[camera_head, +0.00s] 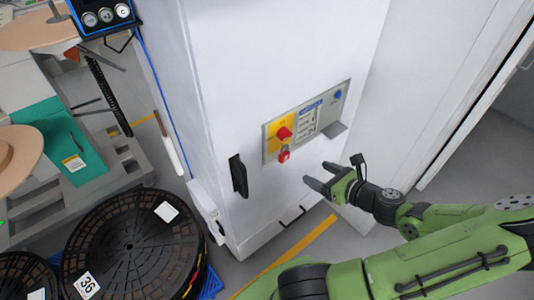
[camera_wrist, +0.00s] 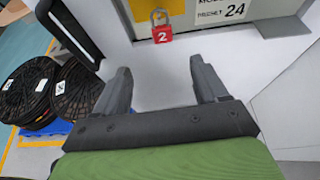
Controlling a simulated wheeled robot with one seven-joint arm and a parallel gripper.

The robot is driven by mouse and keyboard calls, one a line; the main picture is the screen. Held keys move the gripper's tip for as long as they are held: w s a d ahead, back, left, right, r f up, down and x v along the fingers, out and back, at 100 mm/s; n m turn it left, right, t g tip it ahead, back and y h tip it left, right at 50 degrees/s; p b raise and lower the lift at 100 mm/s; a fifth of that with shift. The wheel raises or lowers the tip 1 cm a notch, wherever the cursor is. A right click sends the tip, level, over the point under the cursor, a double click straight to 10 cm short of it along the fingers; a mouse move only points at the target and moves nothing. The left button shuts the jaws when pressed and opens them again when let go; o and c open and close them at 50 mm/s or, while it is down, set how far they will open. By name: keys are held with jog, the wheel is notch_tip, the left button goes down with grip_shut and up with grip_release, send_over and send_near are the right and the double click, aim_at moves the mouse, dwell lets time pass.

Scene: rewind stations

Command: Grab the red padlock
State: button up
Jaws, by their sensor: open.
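The red padlock (camera_head: 284,155) hangs on the panel (camera_head: 271,148) of a white cabinet, just below a red knob on a yellow plate. In the wrist view the padlock (camera_wrist: 162,34) shows a metal shackle and a white number 2. My gripper (camera_head: 318,173) is open and empty, a little to the right of and below the padlock, in front of the cabinet. In the wrist view its two fingers (camera_wrist: 160,78) point toward the cabinet, with the padlock beyond the fingertips and between their lines. The padlock is apart from both fingers.
The panel also bears a red knob (camera_head: 284,133), a blue button (camera_head: 338,95) and a jutting grey ledge (camera_head: 333,130). A black handle (camera_head: 238,176) sticks out left of the padlock.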

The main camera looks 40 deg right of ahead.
aim_at(286, 156)
jog(key=b+x, duration=0.2)
jog(key=x, duration=0.5)
jog(key=b+x, duration=0.2)
jog(key=x, duration=0.6)
jog(key=shift+w+d+f+b, duration=0.1)
jog(key=shift+d+f+b, duration=0.1)
jog(key=shift+b, duration=0.2)
jog(key=shift+r, duration=0.1)
jog(key=shift+c, duration=0.4)
jog(key=c, duration=1.2)
jog(key=shift+r+p, duration=0.15)
jog(key=shift+p, duration=0.15)
jog(key=shift+r+p, duration=0.55)
jog(key=shift+p, duration=0.15)
jog(key=shift+r, duration=0.15)
